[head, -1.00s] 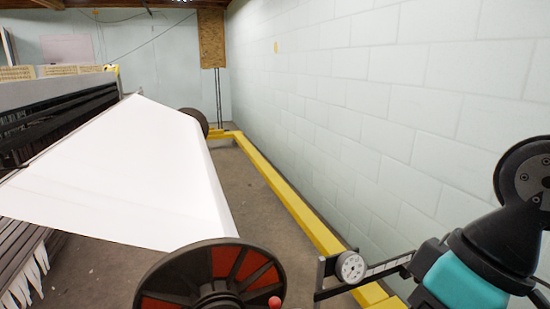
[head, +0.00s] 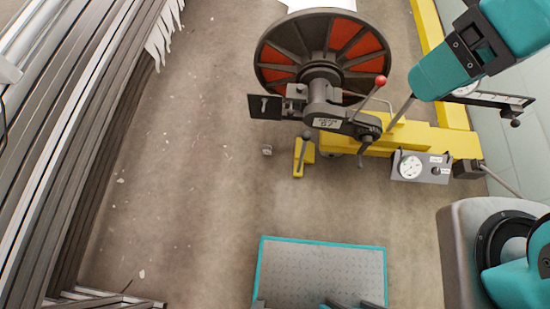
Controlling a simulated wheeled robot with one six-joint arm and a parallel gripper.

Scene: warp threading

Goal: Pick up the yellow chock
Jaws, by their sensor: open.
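The yellow chock (head: 309,154) lies on the concrete floor in the head view, below the big warp beam wheel and just left of the yellow frame. A grey handle-like bar stands over it. It looks clear of the frame, with a small gap. My teal and black arm reaches in at the upper right, well away from the chock. I cannot make out my gripper's fingers anywhere in this view.
The black and red beam wheel (head: 322,50) with its crank and red knob stands above the chock. The yellow frame (head: 425,138) and a dial box (head: 420,167) are on the right. A small grey piece (head: 267,150) lies left of the chock. Floor left and below is open.

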